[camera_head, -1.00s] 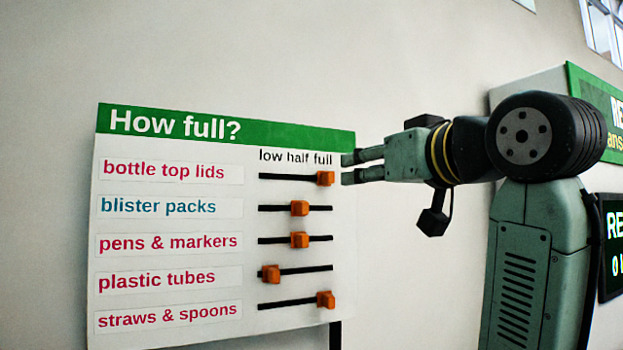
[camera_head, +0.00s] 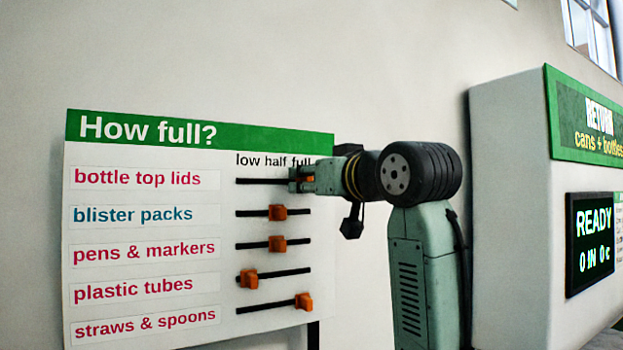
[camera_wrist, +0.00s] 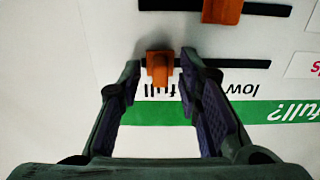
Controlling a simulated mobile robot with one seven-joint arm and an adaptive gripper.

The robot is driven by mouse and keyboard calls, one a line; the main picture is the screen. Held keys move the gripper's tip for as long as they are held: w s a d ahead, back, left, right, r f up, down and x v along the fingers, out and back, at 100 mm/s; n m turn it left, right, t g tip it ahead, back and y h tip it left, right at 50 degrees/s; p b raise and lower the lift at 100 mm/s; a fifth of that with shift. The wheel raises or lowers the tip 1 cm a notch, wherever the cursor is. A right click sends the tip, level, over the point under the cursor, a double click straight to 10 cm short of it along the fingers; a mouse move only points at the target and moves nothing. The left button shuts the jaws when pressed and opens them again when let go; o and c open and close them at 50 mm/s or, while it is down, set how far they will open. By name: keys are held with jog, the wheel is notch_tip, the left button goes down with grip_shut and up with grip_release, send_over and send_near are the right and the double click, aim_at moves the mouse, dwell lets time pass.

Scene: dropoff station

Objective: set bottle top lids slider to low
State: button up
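The "How full?" board (camera_head: 110,150) carries several slider rows. The bottle top lids slider is an orange knob (camera_head: 310,179) at the full end of the top slot (camera_head: 262,181). My gripper (camera_head: 298,179) is at this knob, its fingers partly covering it in the head view. In the upside-down wrist view, the orange knob (camera_wrist: 160,68) sits between the two open fingertips (camera_wrist: 162,72) of my gripper. A gap shows on each side of the knob, and the fingers do not appear to press on it.
The blister packs knob (camera_head: 278,213) is just below, at half, and also shows at the top of the wrist view (camera_wrist: 222,10). Knobs for pens & markers (camera_head: 278,244), plastic tubes (camera_head: 249,278) and straws & spoons (camera_head: 303,301) are lower. A return machine (camera_head: 507,200) stands at right.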

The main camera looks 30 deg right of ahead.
jog(key=shift+c, duration=0.2)
grip_shut()
dwell(0.6)
